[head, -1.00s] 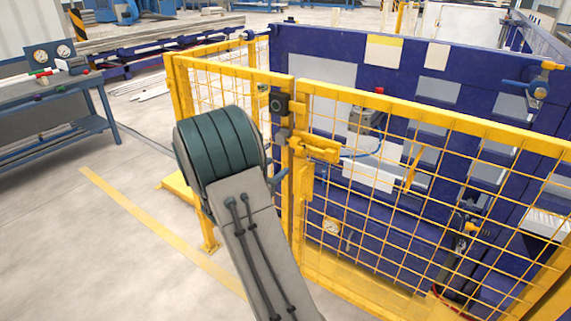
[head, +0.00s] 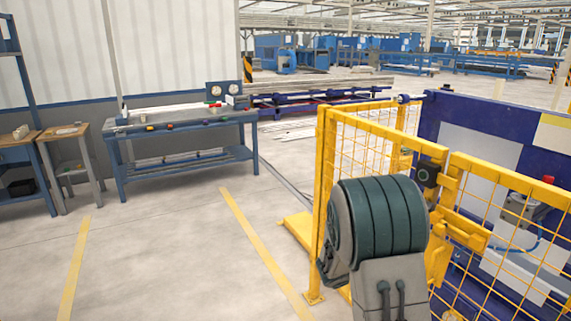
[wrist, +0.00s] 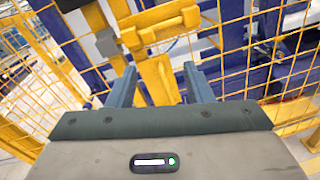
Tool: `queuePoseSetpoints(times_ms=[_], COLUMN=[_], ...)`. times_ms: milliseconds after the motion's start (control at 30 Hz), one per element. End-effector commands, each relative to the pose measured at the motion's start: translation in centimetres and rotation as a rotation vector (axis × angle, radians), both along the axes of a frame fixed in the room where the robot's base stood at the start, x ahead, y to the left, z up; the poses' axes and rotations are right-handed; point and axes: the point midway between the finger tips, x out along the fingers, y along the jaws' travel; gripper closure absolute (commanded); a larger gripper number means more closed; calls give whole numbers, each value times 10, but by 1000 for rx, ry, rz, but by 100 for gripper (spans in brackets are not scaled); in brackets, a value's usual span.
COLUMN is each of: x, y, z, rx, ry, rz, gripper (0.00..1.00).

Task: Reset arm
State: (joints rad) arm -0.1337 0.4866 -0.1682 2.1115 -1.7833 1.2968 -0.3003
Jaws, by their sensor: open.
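My gripper (wrist: 158,85) shows in the wrist view with its two blue-grey fingers apart and nothing between them. Beyond the fingers are a yellow fence post and a yellow latch (wrist: 160,28); I cannot tell whether the fingers touch them. In the head view my arm's grey links and dark green joint stand at the lower right, in front of the yellow mesh fence (head: 372,150). My gripper does not show in the head view.
A blue workbench (head: 185,125) with gauges stands at the left, beside wooden tables (head: 70,132). A large blue machine (head: 470,125) is behind the fence at right. Yellow floor lines (head: 250,240) cross the clear grey floor at left and centre.

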Motion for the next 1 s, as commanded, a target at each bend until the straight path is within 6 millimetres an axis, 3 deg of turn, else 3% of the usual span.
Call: queuePoseSetpoints(times_ms=[133, 267, 500, 700, 1000], x=[-54, -103, -177, -219, -249], y=[-4, 7, 53, 110, 184], z=[11, 10, 2, -1, 9], rx=[209, 423, 821, 1154, 1550], ry=[-132, -268, -524, -737, -969], rz=[-171, -330, -607, -825, -1079], gripper=[53, 53, 53, 53, 53])
